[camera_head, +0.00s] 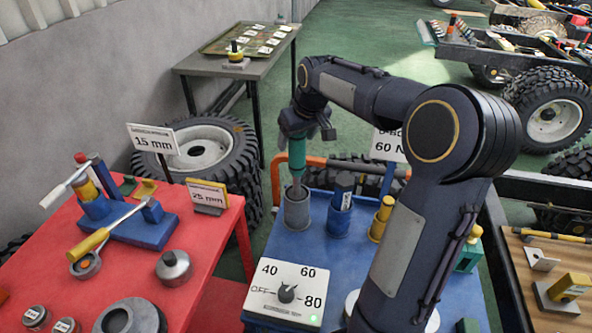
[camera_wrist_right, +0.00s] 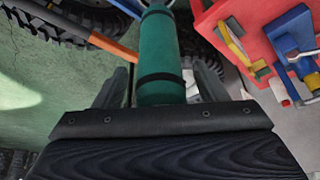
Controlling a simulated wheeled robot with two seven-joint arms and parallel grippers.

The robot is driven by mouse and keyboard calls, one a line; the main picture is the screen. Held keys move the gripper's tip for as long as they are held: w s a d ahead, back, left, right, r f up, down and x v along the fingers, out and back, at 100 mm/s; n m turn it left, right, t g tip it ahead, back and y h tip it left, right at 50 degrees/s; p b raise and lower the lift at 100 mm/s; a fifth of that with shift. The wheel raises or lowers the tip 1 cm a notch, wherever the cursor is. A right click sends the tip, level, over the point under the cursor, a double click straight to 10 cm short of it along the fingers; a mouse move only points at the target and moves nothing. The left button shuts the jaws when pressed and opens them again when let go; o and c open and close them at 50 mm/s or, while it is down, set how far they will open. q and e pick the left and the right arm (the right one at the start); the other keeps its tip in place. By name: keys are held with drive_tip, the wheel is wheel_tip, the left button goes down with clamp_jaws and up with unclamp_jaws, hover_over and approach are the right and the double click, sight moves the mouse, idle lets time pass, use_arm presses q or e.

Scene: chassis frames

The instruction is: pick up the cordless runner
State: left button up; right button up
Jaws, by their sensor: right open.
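The cordless runner appears to be the green cylindrical tool (camera_head: 297,156) standing upright in a grey round holder (camera_head: 297,212) on the blue cart. Its lower end is hidden inside the holder. My right gripper (camera_head: 303,130) is at the tool's upper part, coming from above. In the right wrist view the green body with dark bands (camera_wrist_right: 161,58) lies between the two fingers of my right gripper (camera_wrist_right: 162,85). The fingers are open, with a gap showing on each side of the tool. My left gripper is not in view.
On the blue cart (camera_head: 335,255), a second holder with dark tools (camera_head: 340,212) and a yellow piece (camera_head: 381,218) stand just right. A white dial plate (camera_head: 287,293) is in front. An orange rail (camera_head: 276,175) runs behind. A red table (camera_head: 200,262) is at left.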

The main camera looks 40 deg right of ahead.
drive_tip(key=shift+w+f, duration=0.2)
drive_tip(key=shift+f, duration=0.25)
clamp_jaws()
drive_tip(key=shift+r, duration=0.15)
